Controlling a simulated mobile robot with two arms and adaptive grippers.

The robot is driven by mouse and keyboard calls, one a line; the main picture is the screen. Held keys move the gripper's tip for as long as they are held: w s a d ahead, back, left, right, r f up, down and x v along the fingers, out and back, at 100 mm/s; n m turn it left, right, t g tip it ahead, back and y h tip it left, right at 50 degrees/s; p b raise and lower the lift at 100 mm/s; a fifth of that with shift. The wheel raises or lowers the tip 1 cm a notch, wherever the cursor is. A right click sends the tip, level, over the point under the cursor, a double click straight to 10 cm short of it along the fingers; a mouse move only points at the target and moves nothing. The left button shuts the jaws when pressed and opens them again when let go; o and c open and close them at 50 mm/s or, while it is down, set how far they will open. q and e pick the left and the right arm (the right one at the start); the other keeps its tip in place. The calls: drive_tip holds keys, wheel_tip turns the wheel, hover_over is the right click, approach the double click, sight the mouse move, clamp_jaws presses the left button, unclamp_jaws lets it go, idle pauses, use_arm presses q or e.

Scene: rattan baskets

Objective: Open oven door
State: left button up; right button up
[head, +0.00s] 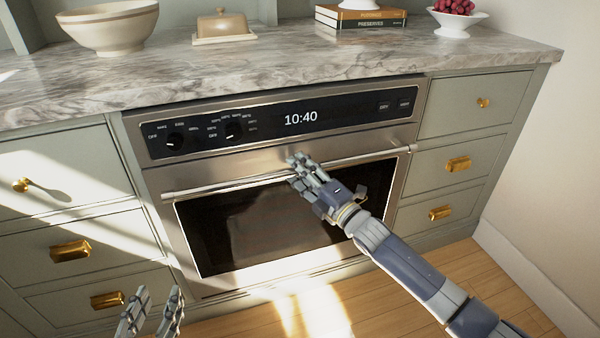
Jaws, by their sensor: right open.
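The oven (285,130) is built into the cabinet under the counter, with two knobs and a clock reading 10:40 on its black panel. Its door (250,235) is shut, with a dark glass window. The long metal handle (225,187) runs across the door's top. My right gripper (297,168) is open at the middle of the handle, its fingers over or just above the bar; I cannot tell whether they touch it. It hides part of the handle. My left gripper (150,308) is low at the bottom left, away from the oven, fingers apart and empty.
Drawers with brass pulls flank the oven, on the left (60,215) and right (455,160). The marble counter (280,65) holds a bowl (110,28), a butter dish (224,28), books (360,18) and a fruit stand (457,20). Wooden floor (450,265) lies in front; a wall stands right.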

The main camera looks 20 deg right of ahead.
clamp_jaws()
drive_tip(key=shift+f, duration=0.1)
